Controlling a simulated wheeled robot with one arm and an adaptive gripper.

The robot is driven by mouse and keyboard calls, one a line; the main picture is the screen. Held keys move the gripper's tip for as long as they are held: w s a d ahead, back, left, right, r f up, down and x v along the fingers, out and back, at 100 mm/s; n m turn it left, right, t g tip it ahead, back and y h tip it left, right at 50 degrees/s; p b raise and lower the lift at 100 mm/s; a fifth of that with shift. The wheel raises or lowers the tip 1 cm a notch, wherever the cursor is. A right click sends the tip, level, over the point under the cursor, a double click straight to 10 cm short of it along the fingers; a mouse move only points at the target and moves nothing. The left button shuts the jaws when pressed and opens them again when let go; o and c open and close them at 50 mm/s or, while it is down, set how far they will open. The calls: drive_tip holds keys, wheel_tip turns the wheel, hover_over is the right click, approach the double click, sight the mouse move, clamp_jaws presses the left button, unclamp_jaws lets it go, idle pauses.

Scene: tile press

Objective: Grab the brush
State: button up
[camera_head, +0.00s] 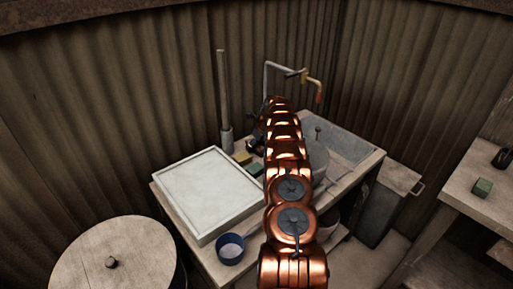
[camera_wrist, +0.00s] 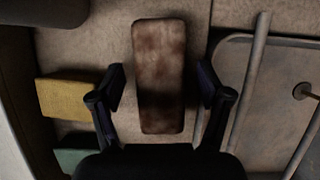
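The brush, seen as a mottled brown oblong block (camera_wrist: 160,75), lies lengthwise in the middle of the wrist view, on the wooden counter. My gripper (camera_wrist: 162,84) is open, with one dark finger on each side of the block. Small gaps show between the fingers and the block, so it does not look gripped. Its near end reaches close to the gripper's palm. In the head view my gripper is small and dark beside the copper arm, and I cannot make out the brush there.
A yellow sponge (camera_wrist: 70,96) and a green one (camera_wrist: 78,160) lie left of my gripper. A sink (camera_head: 340,143) with a tap (camera_head: 300,74) is at right. A white tray (camera_head: 208,187) and a blue cup (camera_head: 230,250) stand at the counter's left and front.

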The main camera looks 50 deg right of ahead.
drive_tip(key=c, duration=1.2)
drive_tip(key=shift+r, duration=0.25)
drive_tip(key=shift+c, duration=0.2)
